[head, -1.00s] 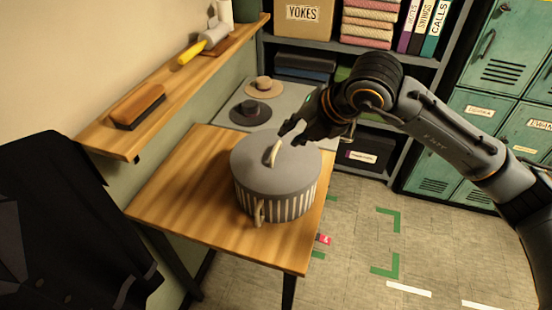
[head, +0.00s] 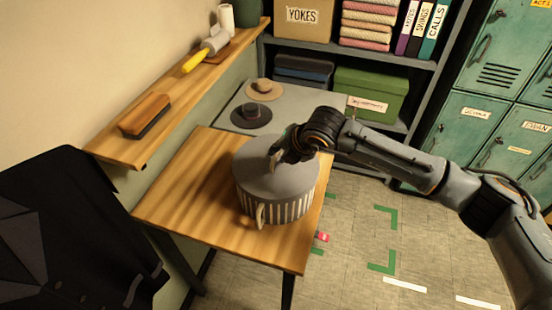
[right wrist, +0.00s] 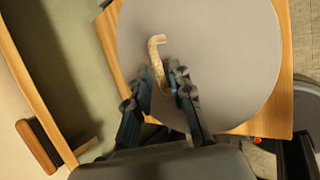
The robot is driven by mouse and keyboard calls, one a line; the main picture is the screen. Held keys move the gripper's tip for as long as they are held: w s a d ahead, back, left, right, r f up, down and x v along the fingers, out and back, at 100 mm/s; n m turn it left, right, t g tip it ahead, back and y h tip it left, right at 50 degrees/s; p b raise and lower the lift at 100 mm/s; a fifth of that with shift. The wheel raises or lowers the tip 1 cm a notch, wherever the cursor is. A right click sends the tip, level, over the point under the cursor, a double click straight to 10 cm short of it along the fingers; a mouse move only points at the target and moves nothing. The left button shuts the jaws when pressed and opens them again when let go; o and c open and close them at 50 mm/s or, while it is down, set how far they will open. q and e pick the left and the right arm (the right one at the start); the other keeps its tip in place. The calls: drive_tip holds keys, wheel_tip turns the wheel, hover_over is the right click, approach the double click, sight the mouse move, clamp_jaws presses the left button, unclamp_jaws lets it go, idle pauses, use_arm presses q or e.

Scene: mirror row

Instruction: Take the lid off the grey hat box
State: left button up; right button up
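The grey hat box (head: 277,203) stands on the wooden table, with striped sides and a cream loop handle (head: 261,217) on its near side. Its flat grey lid (head: 258,170) is on top, also filling much of the right wrist view (right wrist: 225,60). A cream strap handle (right wrist: 157,62) stands up from the lid. My right gripper (head: 276,152) is low over the lid at this handle. In the right wrist view its two fingers (right wrist: 160,88) are apart, with the handle's lower end between them. I cannot tell whether they touch it. My left gripper is not in view.
The wooden table (head: 180,205) has bare room left of the box. A wall shelf (head: 112,149) holding a brush (head: 145,115) runs along the left. A dark jacket (head: 65,225) hangs at lower left. Hats (head: 251,115) lie on a grey surface behind. Floor at right is open.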

drive_tip(key=shift+x, duration=0.9)
clamp_jaws()
